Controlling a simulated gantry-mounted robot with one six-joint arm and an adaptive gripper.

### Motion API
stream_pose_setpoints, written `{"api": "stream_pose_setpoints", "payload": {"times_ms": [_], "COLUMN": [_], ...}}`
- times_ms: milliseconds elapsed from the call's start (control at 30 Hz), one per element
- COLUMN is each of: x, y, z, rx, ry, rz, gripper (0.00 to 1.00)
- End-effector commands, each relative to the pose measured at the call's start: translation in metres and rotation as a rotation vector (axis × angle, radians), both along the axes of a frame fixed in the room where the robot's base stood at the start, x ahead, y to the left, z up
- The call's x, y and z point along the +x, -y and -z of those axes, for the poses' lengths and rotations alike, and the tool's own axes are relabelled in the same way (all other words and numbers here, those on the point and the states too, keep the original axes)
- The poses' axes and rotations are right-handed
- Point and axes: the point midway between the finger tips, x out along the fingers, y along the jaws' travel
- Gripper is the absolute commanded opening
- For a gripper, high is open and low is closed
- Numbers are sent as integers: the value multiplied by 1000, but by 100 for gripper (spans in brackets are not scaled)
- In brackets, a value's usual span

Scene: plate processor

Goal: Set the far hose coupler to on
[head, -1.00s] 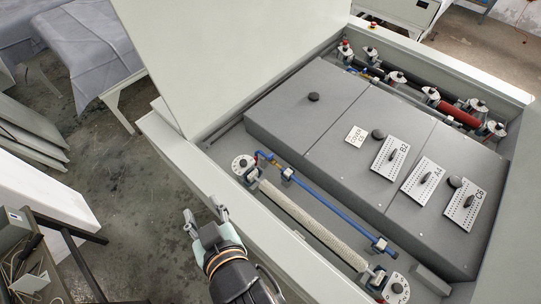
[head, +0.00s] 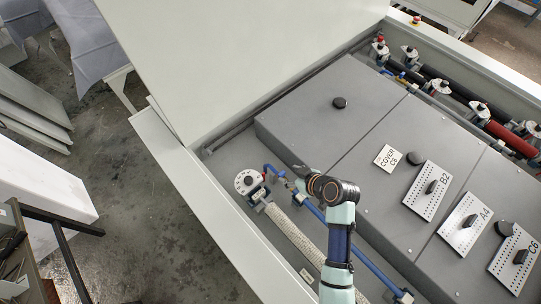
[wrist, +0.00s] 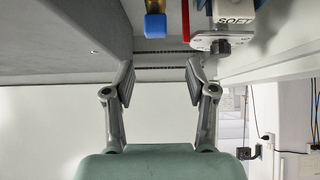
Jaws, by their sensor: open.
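A thin blue hose (head: 365,262) runs along the front channel of the machine. At its far end are a blue fitting (head: 267,169) and a small brass-yellow piece (head: 281,174), apparently the far coupler; its setting is too small to read. My gripper (head: 298,170) is over this end of the hose, partly hidden by its own wrist. In the wrist view my gripper (wrist: 160,76) is open with nothing between its fingers. A blue block with a yellow top (wrist: 155,24) shows beyond the fingertips, roughly in line with the gap and apart from them.
A white round dial (head: 247,181) stands left of the hose end; a part marked SOFT (wrist: 235,20) shows right in the wrist view. A pale ribbed hose (head: 295,233) runs alongside. Grey covers (head: 305,115) rise behind the channel, and the raised lid (head: 230,60) stands at left.

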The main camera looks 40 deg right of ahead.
Motion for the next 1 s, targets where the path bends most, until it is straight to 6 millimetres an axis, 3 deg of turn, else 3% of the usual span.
{"api": "stream_pose_setpoints", "payload": {"times_ms": [33,233,600,967,1000], "x": [-6,-4,40,48,48], "y": [8,10,8,8,8], "z": [11,15,60,67,67], "rx": [8,10,11,9,9], "ry": [1,3,1,2,2], "rz": [8,4,5,6,6], "gripper": [56,56,56,56,51]}}
